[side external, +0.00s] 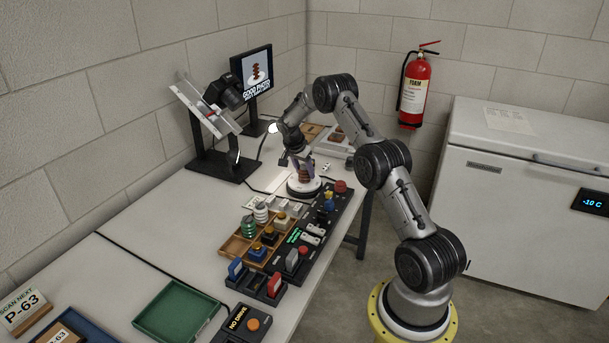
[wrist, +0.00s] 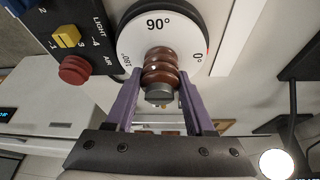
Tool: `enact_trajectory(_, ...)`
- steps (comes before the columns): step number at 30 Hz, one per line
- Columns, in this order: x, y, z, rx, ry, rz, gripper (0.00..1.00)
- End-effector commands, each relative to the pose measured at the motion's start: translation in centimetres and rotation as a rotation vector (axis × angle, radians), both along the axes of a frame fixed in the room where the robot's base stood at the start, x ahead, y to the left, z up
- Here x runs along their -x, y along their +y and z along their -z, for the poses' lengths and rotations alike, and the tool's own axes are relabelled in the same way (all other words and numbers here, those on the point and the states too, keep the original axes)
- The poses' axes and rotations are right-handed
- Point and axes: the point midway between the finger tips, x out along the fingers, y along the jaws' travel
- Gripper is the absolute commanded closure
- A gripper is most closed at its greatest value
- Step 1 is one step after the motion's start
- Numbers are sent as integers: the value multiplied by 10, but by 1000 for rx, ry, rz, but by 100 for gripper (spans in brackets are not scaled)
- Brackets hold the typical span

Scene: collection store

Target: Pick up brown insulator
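The brown insulator (wrist: 161,72) stands upright on a white turntable (wrist: 128,40) marked in degrees. Its ringed brown body and grey cap show in the wrist view. In the side view the insulator (side external: 304,174) is small and partly hidden by my gripper (side external: 304,163). My gripper (wrist: 160,88) has its purple fingers on either side of the insulator, with the tips level with its rings. The fingers are apart, with the insulator between them. I cannot tell whether they touch it or leave a thin gap.
A black control panel (wrist: 92,30) with a red button (wrist: 75,70) and yellow switch (wrist: 66,36) borders the turntable. A wooden tray (side external: 231,252) of other insulators, a green tray (side external: 171,322) and a scanner stand (side external: 224,168) share the table. A monitor (side external: 253,70) stands behind.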

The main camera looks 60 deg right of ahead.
Motion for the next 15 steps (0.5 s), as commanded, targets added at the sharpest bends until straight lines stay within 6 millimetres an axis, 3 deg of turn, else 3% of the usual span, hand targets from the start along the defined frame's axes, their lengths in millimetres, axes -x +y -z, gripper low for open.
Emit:
enact_trajectory(1,0,0,0,0,0,0,70)
enact_trajectory(6,0,0,0,0,0,0,100)
enact_trajectory(15,0,0,-2,1,-1,0,100)
